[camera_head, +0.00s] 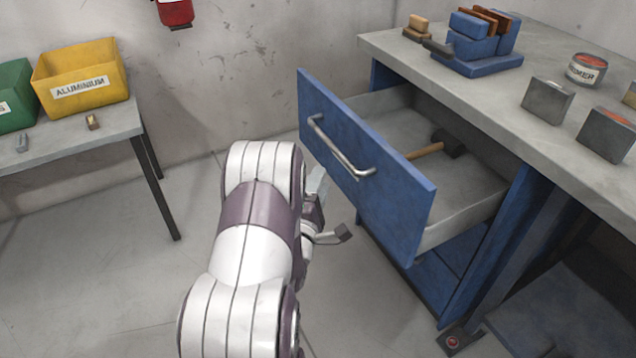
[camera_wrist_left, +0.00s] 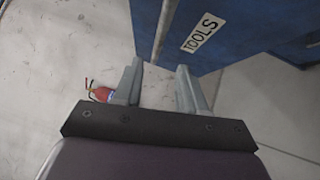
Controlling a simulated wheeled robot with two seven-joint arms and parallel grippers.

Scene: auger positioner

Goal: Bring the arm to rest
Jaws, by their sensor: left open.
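My left arm reaches up from the bottom of the head view. Its gripper (camera_head: 331,207) is open and empty, in front of and below the blue drawer (camera_head: 395,205), and partly hidden behind the wrist. In the left wrist view the two fingers of the gripper (camera_wrist_left: 159,70) stand apart, with floor between them. The blue drawer front with a TOOLS label (camera_wrist_left: 203,33) lies beyond the fingertips. The metal drawer handle (camera_head: 342,150) is apart from the fingers in the head view. My right gripper is in neither view.
The drawer stands pulled out, with a hammer (camera_head: 445,147) inside. The workbench top (camera_head: 470,90) carries blocks and a tin (camera_head: 586,69). A side table (camera_head: 75,140) at left holds a yellow ALUMINIUM bin (camera_head: 82,78) and a green bin (camera_head: 14,95). Floor between them is clear.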

